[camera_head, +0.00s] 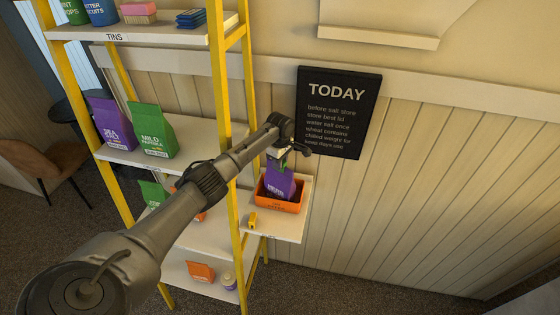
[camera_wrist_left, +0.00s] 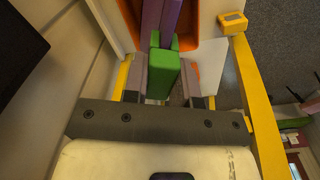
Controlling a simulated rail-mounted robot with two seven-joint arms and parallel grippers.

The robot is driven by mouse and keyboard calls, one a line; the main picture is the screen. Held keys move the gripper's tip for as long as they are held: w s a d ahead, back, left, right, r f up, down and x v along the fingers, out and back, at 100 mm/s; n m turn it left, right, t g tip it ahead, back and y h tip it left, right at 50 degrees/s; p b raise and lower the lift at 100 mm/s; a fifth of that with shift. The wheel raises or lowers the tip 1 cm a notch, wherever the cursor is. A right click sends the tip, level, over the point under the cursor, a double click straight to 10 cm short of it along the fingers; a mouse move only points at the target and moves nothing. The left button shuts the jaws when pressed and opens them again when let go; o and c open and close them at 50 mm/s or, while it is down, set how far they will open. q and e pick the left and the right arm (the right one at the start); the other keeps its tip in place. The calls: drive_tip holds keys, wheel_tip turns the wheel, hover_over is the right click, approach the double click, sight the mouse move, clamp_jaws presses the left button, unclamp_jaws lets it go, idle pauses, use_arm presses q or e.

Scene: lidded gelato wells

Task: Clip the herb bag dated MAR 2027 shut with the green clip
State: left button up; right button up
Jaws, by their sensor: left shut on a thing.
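My left gripper (camera_head: 280,160) is shut on the green clip (camera_wrist_left: 163,74), which sits between its two fingers in the left wrist view. A purple bag (camera_head: 279,183) stands in an orange tray (camera_head: 279,207) directly below the gripper. In the left wrist view the purple bag (camera_wrist_left: 172,18) meets the far end of the clip, at the bag's top. I cannot tell whether the clip's jaws are closed on the bag. The date on this bag is too small to read. My right gripper is in neither view.
A yellow clip-like block (camera_head: 252,220) lies beside the tray on the side shelf (camera_head: 290,229). Another purple bag (camera_head: 112,124) and a green bag (camera_head: 151,131) stand on the shelf left. Yellow uprights (camera_head: 233,195) and a black TODAY board (camera_head: 337,111) are close to my arm.

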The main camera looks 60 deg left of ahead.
use_arm(q)
drive_tip(key=shift+f, duration=0.15)
drive_tip(key=o, duration=1)
drive_tip(key=shift+c, duration=0.2)
wheel_tip(320, 180, up, 14)
drive_tip(key=b, duration=0.3)
drive_tip(key=shift+f, duration=0.1)
